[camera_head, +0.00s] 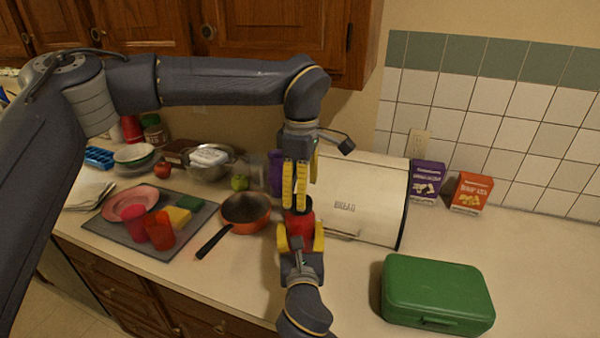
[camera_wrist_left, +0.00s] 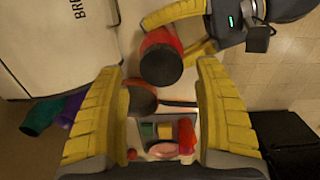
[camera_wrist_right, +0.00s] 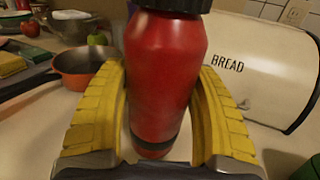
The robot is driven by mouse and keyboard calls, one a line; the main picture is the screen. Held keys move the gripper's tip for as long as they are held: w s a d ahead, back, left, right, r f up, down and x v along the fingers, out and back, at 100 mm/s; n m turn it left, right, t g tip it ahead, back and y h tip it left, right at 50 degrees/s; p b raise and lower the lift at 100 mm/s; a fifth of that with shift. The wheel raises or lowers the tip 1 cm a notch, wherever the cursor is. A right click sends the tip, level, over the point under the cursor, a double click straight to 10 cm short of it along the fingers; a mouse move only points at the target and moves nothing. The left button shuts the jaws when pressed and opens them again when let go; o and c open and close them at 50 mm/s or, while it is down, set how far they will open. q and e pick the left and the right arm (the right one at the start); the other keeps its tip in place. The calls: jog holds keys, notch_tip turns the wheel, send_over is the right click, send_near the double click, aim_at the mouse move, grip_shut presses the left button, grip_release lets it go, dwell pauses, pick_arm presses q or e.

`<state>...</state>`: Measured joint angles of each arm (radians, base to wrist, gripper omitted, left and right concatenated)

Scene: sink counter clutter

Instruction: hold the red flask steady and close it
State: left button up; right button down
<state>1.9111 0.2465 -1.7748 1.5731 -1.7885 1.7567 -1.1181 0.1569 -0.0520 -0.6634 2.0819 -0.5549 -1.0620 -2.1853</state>
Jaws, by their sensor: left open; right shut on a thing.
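The red flask (camera_head: 300,226) stands upright on the counter in front of the bread box. It fills the middle of the right wrist view (camera_wrist_right: 162,75), with a black cap (camera_wrist_right: 175,5) on its top. The left wrist view shows the cap (camera_wrist_left: 161,64) from above; I cannot tell how tight it is. My right gripper (camera_head: 302,240) is shut around the flask's body, one yellow finger on each side (camera_wrist_right: 160,95). My left gripper (camera_head: 295,198) points down just above the cap. Its fingers are open and apart, with nothing between them (camera_wrist_left: 155,75).
A cream bread box (camera_head: 365,195) stands close behind the flask. An orange pan (camera_head: 246,213) is just left of it. A green case (camera_head: 437,290) sits at the right; counter between is clear.

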pick_arm(q)
jog(key=n, duration=0.3)
jog(key=r+n, duration=0.1)
jog(key=n, duration=0.5)
jog(key=r+n, duration=0.1)
jog(key=n, duration=0.5)
jog(key=r+n, duration=0.1)
jog(key=n, duration=0.2)
jog(key=shift+n, duration=0.4)
jog(key=n, duration=0.4)
jog(key=shift+a+r, duration=0.1)
jog(key=shift+r, duration=0.2)
jog(key=shift+r+n, duration=0.15)
jog(key=shift+n, duration=0.7)
jog(key=shift+r+n, duration=0.15)
jog(key=shift+n, duration=0.7)
jog(key=shift+f, duration=0.1)
jog(key=shift+f, duration=3.95)
jog(key=shift+c, duration=0.5)
